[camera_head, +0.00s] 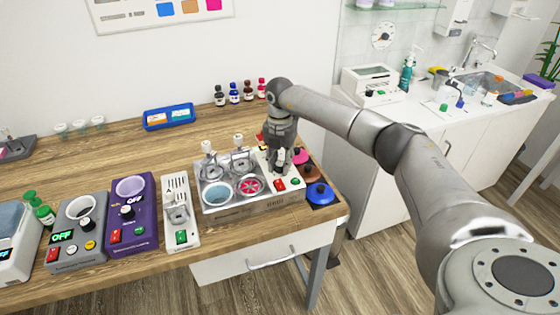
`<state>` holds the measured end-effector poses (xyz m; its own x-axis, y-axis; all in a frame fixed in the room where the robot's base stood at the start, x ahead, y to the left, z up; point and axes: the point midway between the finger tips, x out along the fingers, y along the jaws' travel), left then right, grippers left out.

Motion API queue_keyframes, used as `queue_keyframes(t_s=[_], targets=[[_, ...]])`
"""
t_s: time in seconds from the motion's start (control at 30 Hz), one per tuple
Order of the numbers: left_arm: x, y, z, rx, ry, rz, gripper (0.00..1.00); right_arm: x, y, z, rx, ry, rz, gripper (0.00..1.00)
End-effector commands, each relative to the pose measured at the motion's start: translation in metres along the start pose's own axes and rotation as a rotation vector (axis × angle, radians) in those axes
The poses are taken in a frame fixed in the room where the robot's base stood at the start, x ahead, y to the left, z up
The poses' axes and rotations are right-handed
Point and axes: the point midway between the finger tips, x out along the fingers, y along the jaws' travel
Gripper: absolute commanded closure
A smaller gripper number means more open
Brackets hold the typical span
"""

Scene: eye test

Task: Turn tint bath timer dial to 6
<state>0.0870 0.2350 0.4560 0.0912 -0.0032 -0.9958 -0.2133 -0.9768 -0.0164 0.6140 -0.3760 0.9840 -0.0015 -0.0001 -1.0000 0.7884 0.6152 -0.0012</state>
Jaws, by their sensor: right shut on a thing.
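The tint bath (238,210) is a silver box on the wooden table, with a blue pot, a pink pot and a pale control panel at its right end. A red switch (280,185) and a green button (295,181) show at the panel's front. My right gripper (279,168) points down over this panel, behind the red switch. It is shut on what seems to be the timer dial, which its fingers hide almost wholly. The dial's pointer and numbers cannot be read. My left gripper is not in view.
A white narrow device (180,234) and a purple heater (146,238) stand left of the bath. A blue lid (319,193) lies close on its right, near the table edge. Small bottles (234,97) and a blue tray (169,123) stand behind. The table's middle left is clear.

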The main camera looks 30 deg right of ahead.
Motion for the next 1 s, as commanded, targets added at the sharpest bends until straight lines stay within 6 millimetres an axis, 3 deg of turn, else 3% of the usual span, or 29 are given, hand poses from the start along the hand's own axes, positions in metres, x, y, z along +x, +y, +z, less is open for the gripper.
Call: queue_keyframes(t_s=[0.57, 0.6, 0.77, 1.0], targets=[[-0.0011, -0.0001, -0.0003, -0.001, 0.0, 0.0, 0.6, -0.0026, 0.0011, 0.0019, 0.035, -0.005, 0.006, 0.97], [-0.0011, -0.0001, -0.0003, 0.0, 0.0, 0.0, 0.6, -0.0026, 0.0011, 0.0019, 0.035, -0.005, 0.006, 0.7], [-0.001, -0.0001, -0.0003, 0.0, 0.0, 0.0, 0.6, -0.0019, 0.0008, 0.0014, 0.034, -0.004, 0.005, 0.5], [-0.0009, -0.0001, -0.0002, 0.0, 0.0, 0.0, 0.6, -0.0008, 0.0004, 0.0006, 0.033, -0.002, 0.002, 0.5]])
